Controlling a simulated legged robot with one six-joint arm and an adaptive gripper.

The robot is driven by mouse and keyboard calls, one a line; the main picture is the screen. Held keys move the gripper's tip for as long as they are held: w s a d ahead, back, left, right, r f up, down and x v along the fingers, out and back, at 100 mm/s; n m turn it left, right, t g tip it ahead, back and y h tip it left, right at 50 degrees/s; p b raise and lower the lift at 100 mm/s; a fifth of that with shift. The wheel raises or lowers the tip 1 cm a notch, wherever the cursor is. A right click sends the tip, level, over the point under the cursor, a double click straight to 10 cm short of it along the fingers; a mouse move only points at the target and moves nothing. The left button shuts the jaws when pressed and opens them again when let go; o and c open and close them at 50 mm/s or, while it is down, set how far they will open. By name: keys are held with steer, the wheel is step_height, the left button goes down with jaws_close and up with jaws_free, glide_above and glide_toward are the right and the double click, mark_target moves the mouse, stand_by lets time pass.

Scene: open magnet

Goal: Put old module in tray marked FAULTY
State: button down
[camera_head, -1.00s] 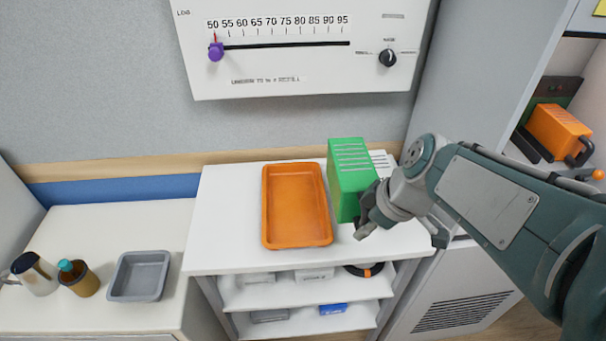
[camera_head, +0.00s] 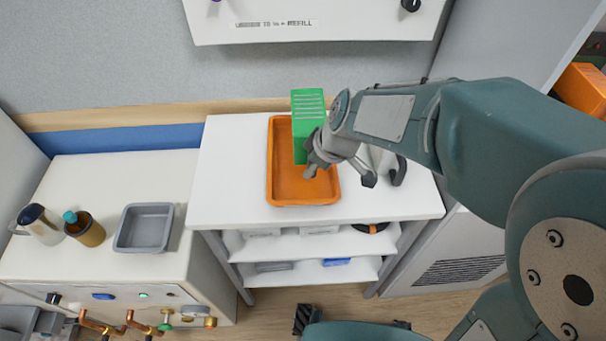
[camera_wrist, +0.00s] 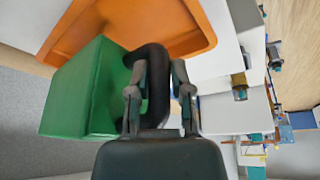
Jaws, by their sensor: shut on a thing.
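A green module (camera_head: 308,112) with a slotted top is held upright over the orange tray (camera_head: 285,188) on the white shelf unit. My gripper (camera_head: 313,163) is at its near right side. In the wrist view my gripper (camera_wrist: 158,78) is shut on the black handle (camera_wrist: 157,100) of the green module (camera_wrist: 80,90), with the orange tray (camera_wrist: 85,25) beyond. I cannot tell whether the module's underside touches the tray. No FAULTY mark can be read on any tray.
A grey tray (camera_head: 146,228), a brown bottle (camera_head: 88,232) and a jug (camera_head: 42,226) stand on the left counter. An orange module (camera_head: 583,88) sits in a bay at the right. The white top left of the orange tray is clear.

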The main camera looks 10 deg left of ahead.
steer(key=shift+w+a+f, duration=0.15)
steer(key=shift+a+f, duration=0.35)
steer(key=shift+f, duration=0.1)
steer(key=shift+w+a+f, duration=0.15)
steer(key=shift+a+f, duration=0.35)
steer(key=shift+f, duration=0.05)
steer(key=shift+w+a+f, duration=0.1)
steer(key=shift+a+f, duration=0.05)
steer(key=shift+f, duration=1.6)
steer(key=c, duration=0.5)
jaws_free()
steer(key=shift+f, duration=0.1)
steer(key=shift+c, duration=0.2)
